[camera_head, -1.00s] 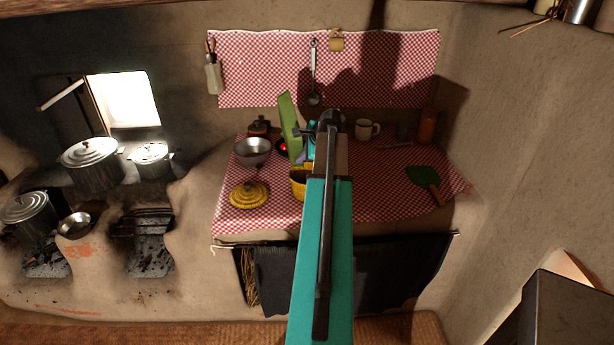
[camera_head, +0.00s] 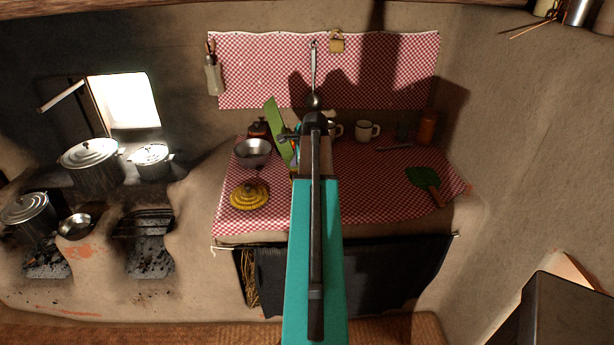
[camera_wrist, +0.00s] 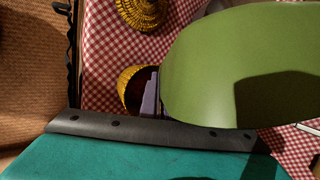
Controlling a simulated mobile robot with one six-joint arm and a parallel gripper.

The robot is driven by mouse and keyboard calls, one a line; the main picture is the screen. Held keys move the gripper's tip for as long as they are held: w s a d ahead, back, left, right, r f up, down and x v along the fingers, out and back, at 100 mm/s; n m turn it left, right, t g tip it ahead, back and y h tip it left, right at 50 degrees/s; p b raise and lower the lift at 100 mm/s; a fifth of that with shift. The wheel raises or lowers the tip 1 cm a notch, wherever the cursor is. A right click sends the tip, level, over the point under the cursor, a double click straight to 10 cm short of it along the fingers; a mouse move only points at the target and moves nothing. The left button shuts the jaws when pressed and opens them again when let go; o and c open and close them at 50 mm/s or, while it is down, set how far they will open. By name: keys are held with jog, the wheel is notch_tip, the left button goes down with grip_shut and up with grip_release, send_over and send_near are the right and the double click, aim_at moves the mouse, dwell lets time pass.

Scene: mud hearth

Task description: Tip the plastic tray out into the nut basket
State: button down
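The green plastic tray (camera_head: 277,130) is held steeply tilted above the counter, its top leaning left in the head view. It fills much of the right of the wrist view (camera_wrist: 220,65), where its smooth green face shows; I cannot see whether anything lies in it. My gripper (camera_wrist: 151,95), with a purple-grey finger, is at the tray's edge and looks shut on it; the arm hides most of it in the head view. The yellow woven nut basket (camera_wrist: 126,77) is below and beside the tray in the wrist view, partly covered by finger and tray. Its contents are unclear.
A yellow woven lid-like piece (camera_head: 249,195) and a metal bowl (camera_head: 253,150) stand left of my arm on the checked cloth (camera_head: 370,190). A mug (camera_head: 367,131), an orange container (camera_head: 428,127) and a green leaf-shaped item (camera_head: 422,177) are on the right. The right-middle cloth is clear.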

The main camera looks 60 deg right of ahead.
jog(key=shift+w+a+f+h, duration=0.1)
jog(key=shift+w+a+h, duration=0.2)
jog(key=shift+w+a, duration=0.15)
jog(key=shift+w+a+f+n+g+h, duration=0.3)
jog(key=shift+w+a+n+g, duration=0.1)
jog(key=shift+g, duration=0.3)
jog(key=shift+w+a+r+n+g+h, duration=0.3)
jog(key=shift+w+a+g+h, duration=0.2)
jog(key=shift+h, duration=0.2)
jog(key=w+a+f+n+g+h+b, duration=0.3)
jog(key=w+a+f+g+h+b, duration=0.2)
jog(key=b, duration=1.5)
jog(key=shift+w+a+f+g+h, duration=0.3)
jog(key=shift+w+a+f+h, duration=0.75)
jog(key=shift+f, duration=0.8)
jog(key=shift+w, duration=0.1)
jog(key=shift+r, duration=0.1)
